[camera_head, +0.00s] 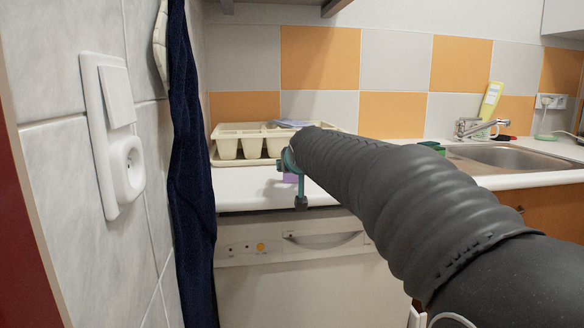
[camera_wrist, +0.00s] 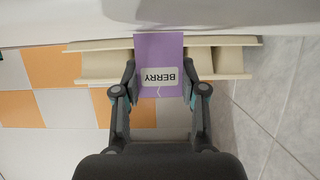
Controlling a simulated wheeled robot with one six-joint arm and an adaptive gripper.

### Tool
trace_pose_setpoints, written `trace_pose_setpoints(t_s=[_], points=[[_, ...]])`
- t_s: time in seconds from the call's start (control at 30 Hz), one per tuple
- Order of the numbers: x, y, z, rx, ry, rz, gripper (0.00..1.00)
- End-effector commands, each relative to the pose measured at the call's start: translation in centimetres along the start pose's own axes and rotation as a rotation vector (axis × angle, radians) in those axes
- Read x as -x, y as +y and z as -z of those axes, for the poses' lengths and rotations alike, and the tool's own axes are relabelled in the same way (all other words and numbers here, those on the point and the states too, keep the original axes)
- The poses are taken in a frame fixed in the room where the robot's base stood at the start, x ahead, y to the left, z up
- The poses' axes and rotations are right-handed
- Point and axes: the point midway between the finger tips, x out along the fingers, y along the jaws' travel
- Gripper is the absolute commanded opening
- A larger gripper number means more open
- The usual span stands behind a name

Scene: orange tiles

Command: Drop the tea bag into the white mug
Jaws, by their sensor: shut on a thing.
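The tea bag (camera_wrist: 159,48) is a flat purple packet with a white label reading BERRY, upside down in the wrist view. My gripper (camera_wrist: 160,80) is shut on it, one dark finger at each side edge. In the head view only a small purple patch of the tea bag (camera_head: 290,178) shows beside my gripper (camera_head: 298,186), in front of the counter's edge; my arm hides the rest. I cannot make out a white mug in either view; my arm covers part of the counter.
A cream cutlery tray (camera_head: 226,148) stands on the white counter (camera_head: 240,190) at the back left. A sink (camera_head: 520,157) with a tap (camera_head: 470,127) and a yellow bottle (camera_head: 490,99) is at the right. A dark blue cloth (camera_head: 190,170) hangs at the left. A dishwasher front (camera_head: 300,280) is below.

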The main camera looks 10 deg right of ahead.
Motion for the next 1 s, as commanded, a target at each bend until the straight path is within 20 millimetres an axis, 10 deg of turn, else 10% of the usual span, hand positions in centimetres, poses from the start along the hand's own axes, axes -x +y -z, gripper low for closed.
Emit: trace_pose_setpoints(t_s=[0.33,0.47,1.0], points=[[-0.1,0.0,-0.4,0.000,0.000,0.000,0.31],[-0.1,0.0,-0.2,0.000,0.000,0.000,0.66],[1.9,0.0,0.0,0.000,0.003,0.000,0.66]])
